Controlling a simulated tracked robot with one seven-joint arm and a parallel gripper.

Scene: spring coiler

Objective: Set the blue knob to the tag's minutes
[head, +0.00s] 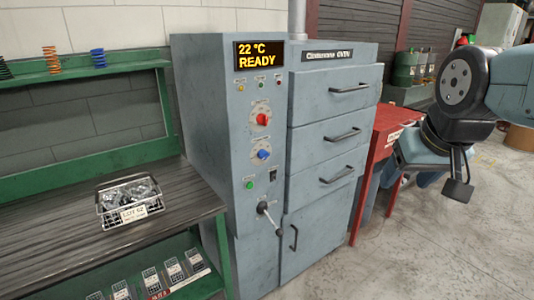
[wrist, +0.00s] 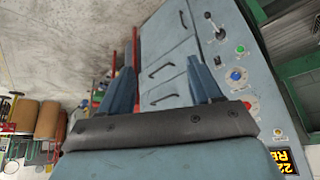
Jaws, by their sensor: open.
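The blue knob (head: 264,154) is on the oven's grey control panel, below the red knob (head: 263,119). The blue knob also shows in the wrist view (wrist: 236,75); its setting is too small to read. A tag (head: 134,214) on the wire basket (head: 108,218) seems to read "LOT 62", with a smaller line I cannot read. My gripper (head: 428,178) is open and empty at the right, beyond the oven's right side and well away from the knob. Its two spread fingers show in the wrist view (wrist: 161,70), with the oven beyond them.
The oven display (head: 259,54) reads "22 °C READY". Below the blue knob are a green button (head: 249,184), a dark switch (head: 272,175) and a lever (head: 267,212). Oven drawers (head: 335,90) stand right of the panel. A red cabinet (head: 385,150) stands beyond. Concrete floor is open at front right.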

